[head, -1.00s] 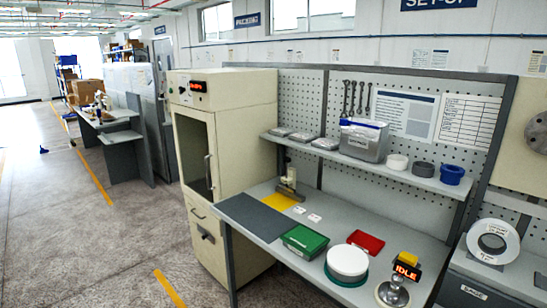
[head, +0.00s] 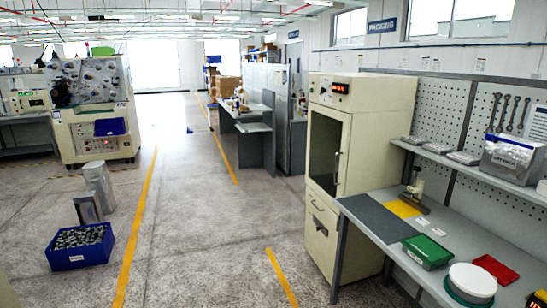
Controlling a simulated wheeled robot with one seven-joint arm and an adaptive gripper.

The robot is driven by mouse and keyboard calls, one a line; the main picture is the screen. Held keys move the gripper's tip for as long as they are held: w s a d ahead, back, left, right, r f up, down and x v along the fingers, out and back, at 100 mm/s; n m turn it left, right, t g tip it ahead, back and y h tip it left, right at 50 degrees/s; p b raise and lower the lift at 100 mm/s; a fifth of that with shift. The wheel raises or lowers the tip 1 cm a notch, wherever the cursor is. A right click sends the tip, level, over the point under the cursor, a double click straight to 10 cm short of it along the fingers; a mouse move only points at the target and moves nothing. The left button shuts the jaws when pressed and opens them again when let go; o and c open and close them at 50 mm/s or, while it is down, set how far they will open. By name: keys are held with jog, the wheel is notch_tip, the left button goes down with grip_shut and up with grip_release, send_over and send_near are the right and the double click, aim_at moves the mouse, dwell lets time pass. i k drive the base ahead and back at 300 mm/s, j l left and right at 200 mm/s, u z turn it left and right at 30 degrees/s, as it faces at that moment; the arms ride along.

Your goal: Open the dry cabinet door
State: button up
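The dry cabinet (head: 372,125) is a tall cream cabinet right of the middle in the head view. A small red lit display sits near its top. Its door (head: 328,150) has a dark window in a cream frame and looks shut. A vertical door handle (head: 337,168) is on the right side of the door. Below the door is a drawer-like lower panel with its own handle. My gripper is not in the view.
A grey workbench (head: 385,222) with a green tray (head: 427,250) and a red tray (head: 495,268) adjoins the cabinet on the right. A blue bin (head: 80,247) of metal parts stands on the floor at left. The floor before the cabinet is clear.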

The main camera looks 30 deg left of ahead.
aim_at(345, 118)
jog(key=u, duration=0.9)
jog(key=i+j+z, duration=0.15)
jog(key=i+j, duration=0.15)
jog(key=i, duration=0.25)
jog(key=i+j+z, duration=0.2)
jog(key=i+j, duration=0.15)
jog(key=i, duration=0.15)
jog(key=i+j+z, duration=0.15)
jog(key=i+j, duration=0.3)
jog(key=i+j+z, duration=0.2)
jog(key=i+j, duration=0.35)
jog(key=i+j+z, duration=0.15)
jog(key=i+j, duration=0.25)
jog(key=j, duration=0.15)
jog(key=i+j+z, duration=0.2)
jog(key=i+j, duration=0.2)
jog(key=j, duration=0.2)
